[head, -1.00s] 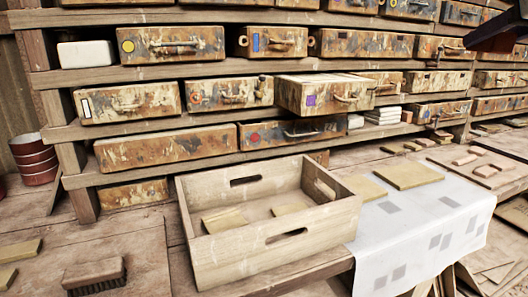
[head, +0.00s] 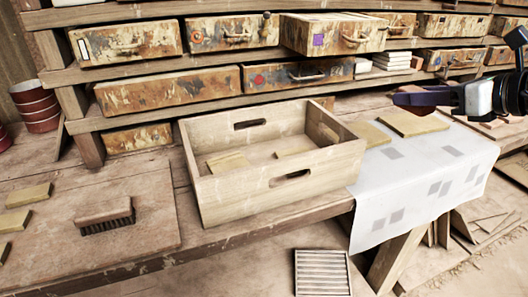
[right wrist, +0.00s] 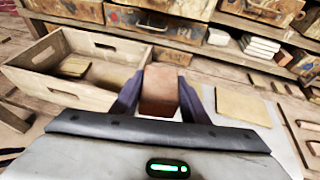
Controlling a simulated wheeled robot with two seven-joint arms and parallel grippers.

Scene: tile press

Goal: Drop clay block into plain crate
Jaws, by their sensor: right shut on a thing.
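My right gripper (head: 400,98) reaches in from the right in the head view, above the cloth-covered end of the bench and to the right of the crate. In the right wrist view its dark fingers (right wrist: 158,95) are shut on a reddish-brown clay block (right wrist: 161,82). The plain wooden crate (head: 235,196) stands open on the bench with slotted handholds. It also shows at the left in the right wrist view (right wrist: 55,88). Two tan pieces (head: 228,163) lie inside it. My left gripper is not in view.
A brush (head: 105,216) and several tan tiles (head: 28,195) lie on the left board. Shelves of painted drawers (head: 168,91) stand behind; one drawer (head: 330,35) juts out.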

